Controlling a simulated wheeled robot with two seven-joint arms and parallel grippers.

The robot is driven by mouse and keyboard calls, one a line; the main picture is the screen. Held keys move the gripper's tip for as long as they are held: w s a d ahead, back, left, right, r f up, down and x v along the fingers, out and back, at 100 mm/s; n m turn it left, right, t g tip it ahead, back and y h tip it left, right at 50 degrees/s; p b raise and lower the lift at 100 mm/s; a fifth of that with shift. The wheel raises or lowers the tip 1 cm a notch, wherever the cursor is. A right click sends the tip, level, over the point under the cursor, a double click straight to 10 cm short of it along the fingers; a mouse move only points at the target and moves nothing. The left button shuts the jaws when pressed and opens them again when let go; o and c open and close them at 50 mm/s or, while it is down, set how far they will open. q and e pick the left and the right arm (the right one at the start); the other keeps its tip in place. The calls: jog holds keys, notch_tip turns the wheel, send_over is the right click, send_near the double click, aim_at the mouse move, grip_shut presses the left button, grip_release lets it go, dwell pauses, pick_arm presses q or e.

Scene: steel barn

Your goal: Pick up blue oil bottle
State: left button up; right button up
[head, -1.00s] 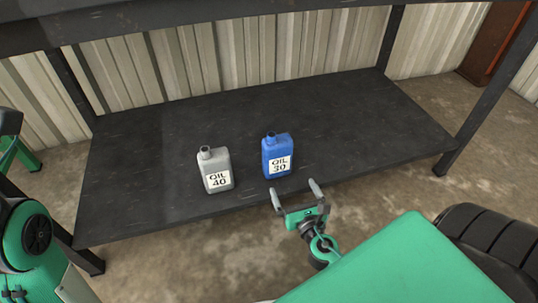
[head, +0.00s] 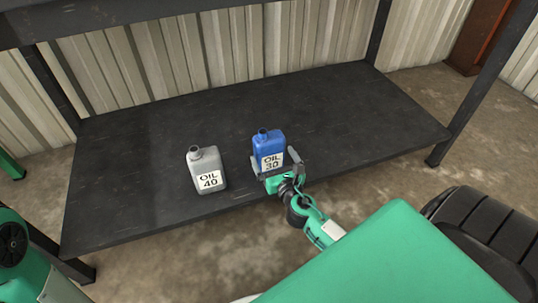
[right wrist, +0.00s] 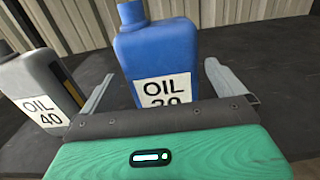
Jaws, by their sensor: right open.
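The blue oil bottle (head: 268,144), labelled OIL 30, stands upright on the dark lower shelf (head: 340,125) near its front edge. It also shows large in the right wrist view (right wrist: 168,55), its label partly hidden by my gripper. My right gripper (head: 275,163) is open at the front of the bottle, with one finger to each side of it. In the right wrist view, gaps show between the fingers and the bottle. My left gripper is not in view.
A grey bottle (head: 206,162), labelled OIL 40, stands just left of the blue one. In the right wrist view this grey bottle (right wrist: 35,85) is close beside the left finger. An upper shelf (head: 130,12) and dark posts frame the space. The back and right of the lower shelf are clear.

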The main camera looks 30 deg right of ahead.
aim_at(272, 153)
jog(key=shift+b+x, duration=0.9)
jog(key=shift+x, duration=1.45)
jog(key=shift+r, duration=0.1)
jog(key=c, duration=1.1)
jog(key=shift+r, duration=0.1)
jog(key=shift+c, duration=0.5)
